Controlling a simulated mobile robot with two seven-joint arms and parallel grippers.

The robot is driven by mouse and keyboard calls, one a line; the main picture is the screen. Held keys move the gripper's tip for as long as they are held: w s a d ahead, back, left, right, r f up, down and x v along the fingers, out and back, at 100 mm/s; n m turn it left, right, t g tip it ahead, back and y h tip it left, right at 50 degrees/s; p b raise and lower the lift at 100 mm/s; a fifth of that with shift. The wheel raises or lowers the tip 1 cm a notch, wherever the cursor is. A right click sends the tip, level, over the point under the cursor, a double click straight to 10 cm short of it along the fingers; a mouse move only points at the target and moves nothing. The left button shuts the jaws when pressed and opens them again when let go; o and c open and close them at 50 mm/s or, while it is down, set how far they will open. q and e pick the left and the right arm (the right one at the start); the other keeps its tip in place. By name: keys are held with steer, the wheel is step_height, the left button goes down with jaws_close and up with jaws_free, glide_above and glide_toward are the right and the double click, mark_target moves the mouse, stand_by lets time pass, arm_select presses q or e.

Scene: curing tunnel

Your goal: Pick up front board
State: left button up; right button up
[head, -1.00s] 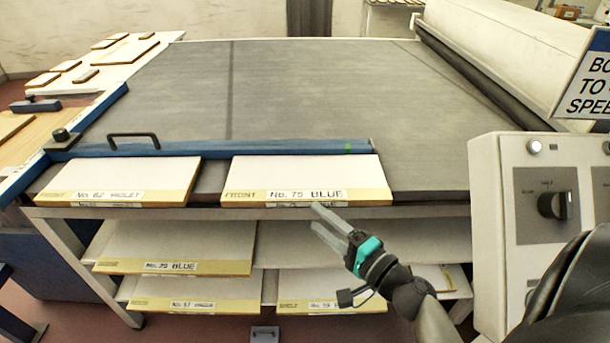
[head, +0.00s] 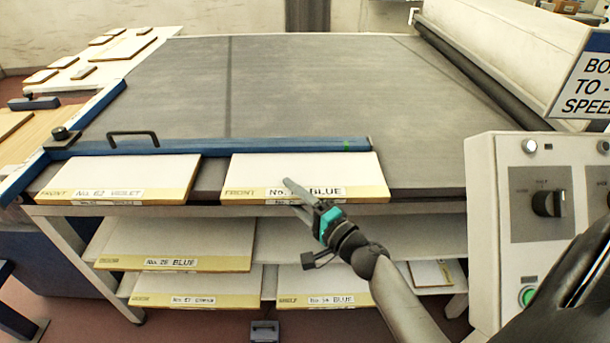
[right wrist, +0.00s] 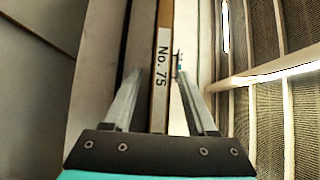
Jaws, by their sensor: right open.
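A white board with a yellow front edge marked FRONT and No. 75 BLUE (head: 358,178) lies at the front of the grey belt. Another white board marked FRONT, No. 62 VIOLET (head: 120,176), lies to its left. My right gripper (head: 291,194) is open at the front edge of the No. 75 board, its fingers covering part of the label. In the right wrist view the No. 75 edge (right wrist: 162,70) runs between the two open fingers (right wrist: 158,80); I cannot tell whether they touch it. My left gripper is out of view.
A blue bar (head: 230,146) with a black handle lies behind the two boards. A control box (head: 545,160) with a knob stands at the right. The grey belt (head: 290,90) behind is clear.

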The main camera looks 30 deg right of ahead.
steer(key=shift+c, duration=0.2)
jaws_close()
stand_by(1.1)
